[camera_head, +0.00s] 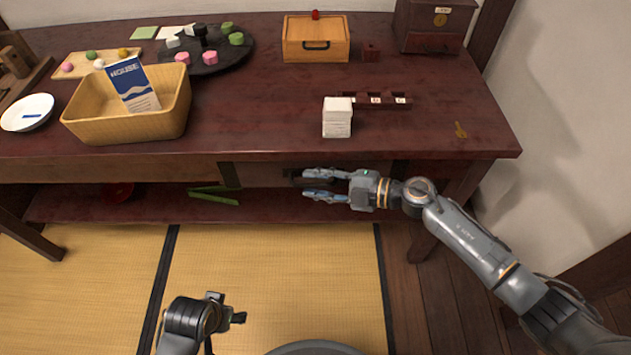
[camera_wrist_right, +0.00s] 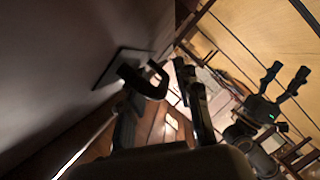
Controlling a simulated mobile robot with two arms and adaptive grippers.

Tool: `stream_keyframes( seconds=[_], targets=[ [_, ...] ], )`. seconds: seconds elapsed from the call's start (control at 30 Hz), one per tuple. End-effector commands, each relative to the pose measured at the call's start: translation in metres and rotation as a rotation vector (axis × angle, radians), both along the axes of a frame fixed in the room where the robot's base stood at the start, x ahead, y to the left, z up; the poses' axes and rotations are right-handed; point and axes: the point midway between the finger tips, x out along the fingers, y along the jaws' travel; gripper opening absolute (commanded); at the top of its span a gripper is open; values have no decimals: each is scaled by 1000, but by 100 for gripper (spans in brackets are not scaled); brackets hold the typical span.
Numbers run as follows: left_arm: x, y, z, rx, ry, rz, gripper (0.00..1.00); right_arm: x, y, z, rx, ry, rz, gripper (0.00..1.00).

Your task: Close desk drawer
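The wooden desk (camera_head: 270,105) has a drawer (camera_head: 262,175) in its front apron, under the table top. Its dark handle (camera_head: 297,178) is partly hidden by my right gripper. How far the drawer stands out is hard to tell from above. My right gripper (camera_head: 308,184) is at the handle with its fingers apart. In the right wrist view the black handle (camera_wrist_right: 150,82) on its plate lies at and between the fingertips of the right gripper (camera_wrist_right: 165,105); contact is unclear. My left gripper (camera_head: 230,308) is low over the tatami, empty, its fingers apart in the wrist view (camera_wrist_right: 285,78).
A lower shelf (camera_head: 270,205) runs under the drawer. The tatami (camera_head: 290,260) in front is mostly clear.

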Motion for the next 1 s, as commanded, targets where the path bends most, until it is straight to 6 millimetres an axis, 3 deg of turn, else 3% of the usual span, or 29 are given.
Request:
stream_keyframes(
  seconds=[0.4,0.6,1.0],
  targets=[
    [-1,-2,0,-4,2,0,58,-25,-73,15,-4,1,-1,33],
    [-1,-2,0,-4,2,0,58,-34,-100,22,-3,1,-1,33],
    [-1,-3,1,-4,2,0,58,-37,-108,25,-1,-1,-1,33]
  ],
)
